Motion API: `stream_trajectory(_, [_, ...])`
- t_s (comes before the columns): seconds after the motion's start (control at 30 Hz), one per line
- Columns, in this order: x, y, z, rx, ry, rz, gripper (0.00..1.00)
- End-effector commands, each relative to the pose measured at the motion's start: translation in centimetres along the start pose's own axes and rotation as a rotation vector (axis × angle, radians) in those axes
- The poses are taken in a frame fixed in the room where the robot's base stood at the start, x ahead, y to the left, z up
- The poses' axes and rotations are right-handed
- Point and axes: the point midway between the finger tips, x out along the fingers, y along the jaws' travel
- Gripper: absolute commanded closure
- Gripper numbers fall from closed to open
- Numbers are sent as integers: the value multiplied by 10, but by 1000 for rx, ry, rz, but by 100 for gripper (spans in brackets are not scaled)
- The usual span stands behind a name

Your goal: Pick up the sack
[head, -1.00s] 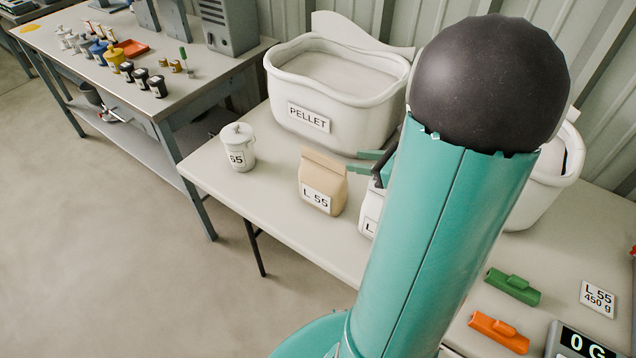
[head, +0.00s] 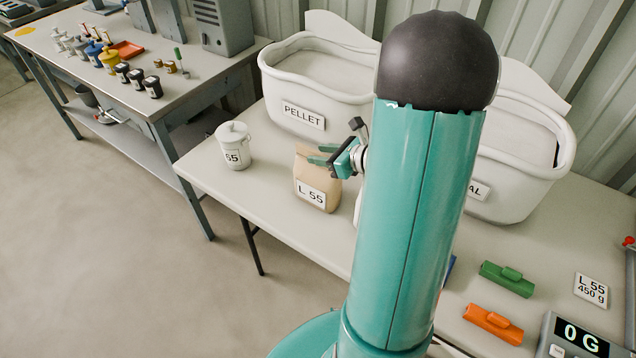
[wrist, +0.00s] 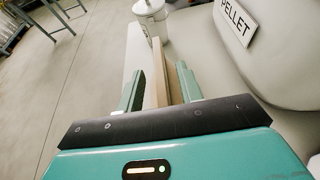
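The sack (head: 312,189) is a brown paper bag with a label reading L 55. It stands upright on the table in the middle of the head view. My gripper (head: 319,154) is at its folded top, reaching in from the right. In the wrist view the sack's top (wrist: 161,88) shows as a narrow brown strip between the two green fingers of my gripper (wrist: 160,72). The fingers are spread, one on each side of it, with a gap visible on the left. Whether the right finger touches the paper I cannot tell.
A white lidded pail (head: 234,147) stands left of the sack. A white PELLET tub (head: 304,117) is behind it, and another white tub (head: 515,190) stands right. A green clip (head: 507,279), an orange clip (head: 492,324) and a scale (head: 577,338) lie at the right.

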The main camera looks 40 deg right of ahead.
Motion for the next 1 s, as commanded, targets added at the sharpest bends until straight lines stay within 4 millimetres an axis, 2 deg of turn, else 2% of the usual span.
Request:
stream_trajectory(0.07, [0, 0, 0, 0, 0, 0, 66])
stream_trajectory(0.23, [0, 0, 0, 0, 0, 1, 99])
stream_trajectory(1.0, [-1, 0, 0, -1, -1, 0, 100])
